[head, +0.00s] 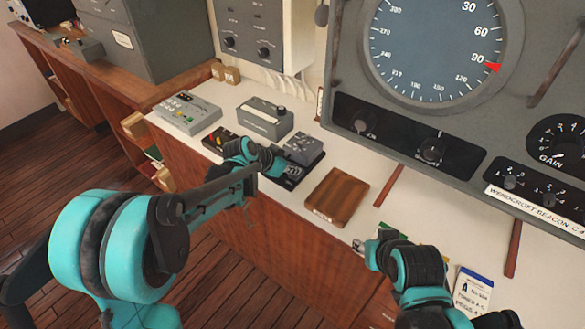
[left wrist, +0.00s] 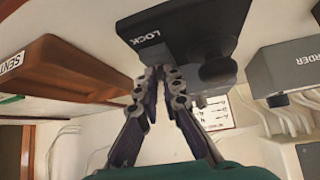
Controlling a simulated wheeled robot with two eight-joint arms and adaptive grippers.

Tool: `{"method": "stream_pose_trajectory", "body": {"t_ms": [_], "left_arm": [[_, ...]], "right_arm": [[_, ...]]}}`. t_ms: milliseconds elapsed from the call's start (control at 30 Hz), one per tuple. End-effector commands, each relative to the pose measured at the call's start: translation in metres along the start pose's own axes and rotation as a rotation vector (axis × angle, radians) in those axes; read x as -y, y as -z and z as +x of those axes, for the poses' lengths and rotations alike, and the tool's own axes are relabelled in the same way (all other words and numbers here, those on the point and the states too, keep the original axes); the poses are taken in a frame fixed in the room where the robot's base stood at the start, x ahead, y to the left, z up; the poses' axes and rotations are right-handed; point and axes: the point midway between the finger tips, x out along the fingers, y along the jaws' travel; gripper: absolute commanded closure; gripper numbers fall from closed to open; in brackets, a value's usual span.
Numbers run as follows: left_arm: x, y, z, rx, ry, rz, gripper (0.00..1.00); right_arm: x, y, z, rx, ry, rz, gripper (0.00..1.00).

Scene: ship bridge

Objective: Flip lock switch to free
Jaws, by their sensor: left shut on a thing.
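The lock switch's dark grey box (head: 304,147) stands on the white counter, on a black base. In the left wrist view the box (left wrist: 205,25) carries white "LOCK" lettering and a round dark knob on its side. My left gripper (head: 280,160) is at the box's near left side. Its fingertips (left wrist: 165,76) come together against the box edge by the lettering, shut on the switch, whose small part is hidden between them. Whether it stands at lock or free cannot be seen. My right gripper (head: 362,246) is low over the counter's front edge; its fingers are too small to read.
A brown wooden box (head: 338,196) lies just right of the lock box. A grey recorder box (head: 265,117) and a button panel (head: 184,113) stand to the left. The large radar console (head: 440,120) rises behind on the right.

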Motion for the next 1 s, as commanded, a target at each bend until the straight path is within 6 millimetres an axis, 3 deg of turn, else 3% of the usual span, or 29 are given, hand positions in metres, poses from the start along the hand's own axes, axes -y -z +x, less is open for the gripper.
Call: {"method": "stream_pose_trajectory", "body": {"t_ms": [500,1000], "left_arm": [[0.002,0.017,0.003,0.366,-0.043,-0.042,1.0],[0.005,0.023,0.013,0.718,-0.083,-0.088,1.0]], "right_arm": [[0.0,0.028,-0.039,0.0,0.0,0.0,0.6],[0.0,0.043,-0.06,0.0,0.0,0.0,0.6]]}}
